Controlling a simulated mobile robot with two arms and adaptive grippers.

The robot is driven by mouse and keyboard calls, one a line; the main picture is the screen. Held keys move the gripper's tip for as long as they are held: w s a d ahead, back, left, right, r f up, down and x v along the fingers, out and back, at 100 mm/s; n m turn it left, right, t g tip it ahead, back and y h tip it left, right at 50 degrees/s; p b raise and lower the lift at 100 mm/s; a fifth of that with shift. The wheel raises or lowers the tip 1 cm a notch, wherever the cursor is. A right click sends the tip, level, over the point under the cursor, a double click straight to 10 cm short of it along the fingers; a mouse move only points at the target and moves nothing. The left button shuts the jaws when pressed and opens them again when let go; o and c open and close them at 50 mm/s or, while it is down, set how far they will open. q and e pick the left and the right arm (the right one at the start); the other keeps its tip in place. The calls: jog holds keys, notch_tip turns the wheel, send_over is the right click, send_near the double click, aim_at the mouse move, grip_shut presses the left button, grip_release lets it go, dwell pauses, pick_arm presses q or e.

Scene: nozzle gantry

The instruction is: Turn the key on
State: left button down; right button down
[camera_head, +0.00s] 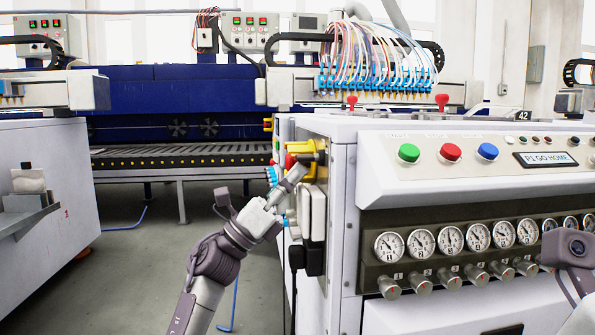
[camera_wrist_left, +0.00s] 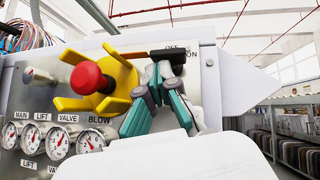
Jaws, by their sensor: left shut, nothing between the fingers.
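My left gripper (camera_head: 298,172) is shut and empty, raised against the side panel of the white machine in the head view. In the left wrist view its fingertips (camera_wrist_left: 160,70) are close together, just below a dark bar-shaped handle (camera_wrist_left: 168,52) beside the OFF and ON lettering. This handle may be the key; the fingers partly cover it, and I cannot tell whether they touch it. The lettering is partly hidden. Of my right arm, only a wrist part shows at the lower right of the head view; its fingers are out of view.
A red mushroom button (camera_wrist_left: 88,78) on a yellow guard (camera_wrist_left: 122,80) is close left of my left fingers. Round gauges (camera_wrist_left: 91,140) sit below it. In the head view, a front panel (camera_head: 375,160) holds green, red and blue buttons. Grey floor (camera_head: 150,270) lies open at left.

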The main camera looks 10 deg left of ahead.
pick_arm(q)
jog(key=v, duration=1.2)
jog(key=shift+s, duration=0.1)
